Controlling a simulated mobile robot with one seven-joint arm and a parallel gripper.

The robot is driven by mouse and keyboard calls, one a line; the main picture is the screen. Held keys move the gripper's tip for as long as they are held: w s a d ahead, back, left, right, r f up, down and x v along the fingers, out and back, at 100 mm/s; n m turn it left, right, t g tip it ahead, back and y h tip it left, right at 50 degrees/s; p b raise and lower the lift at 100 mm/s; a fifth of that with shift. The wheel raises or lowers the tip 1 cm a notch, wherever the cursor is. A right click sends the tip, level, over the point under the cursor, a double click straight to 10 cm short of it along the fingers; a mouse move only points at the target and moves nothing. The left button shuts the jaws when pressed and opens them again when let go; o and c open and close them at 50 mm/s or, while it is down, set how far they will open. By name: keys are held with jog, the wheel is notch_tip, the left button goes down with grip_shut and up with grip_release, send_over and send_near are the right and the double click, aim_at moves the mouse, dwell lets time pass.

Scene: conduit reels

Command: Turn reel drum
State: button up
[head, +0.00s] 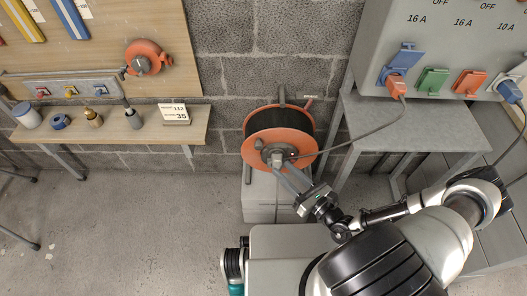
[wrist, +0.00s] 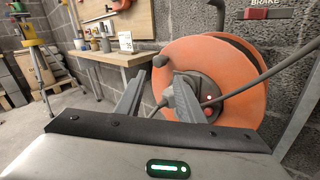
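The reel drum (head: 256,150) has orange flanges and dark cable wound on it, and stands on a grey block by the wall. In the wrist view its orange flange (wrist: 240,55) fills the upper right, with a dark hub (wrist: 207,98) showing a small red light. A grey cable runs from the hub area. My gripper (head: 286,172) reaches the hub side of the drum. In the wrist view my gripper (wrist: 160,82) has its fingers apart, with a grey plug-like part near the right finger. I cannot tell whether a finger touches the drum.
A brake sign (wrist: 268,13) with a red part is above the drum. A grey cabinet (head: 375,45) with coloured sockets and a plugged-in cable stands right, above a grey table (head: 425,128). A wooden shelf (head: 95,135) with small items is left.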

jog(key=b+x, duration=0.1)
jog(key=x, duration=1)
jog(key=shift+w+b, duration=0.2)
jog(key=shift+b, duration=0.15)
jog(key=shift+a, duration=0.15)
grip_shut()
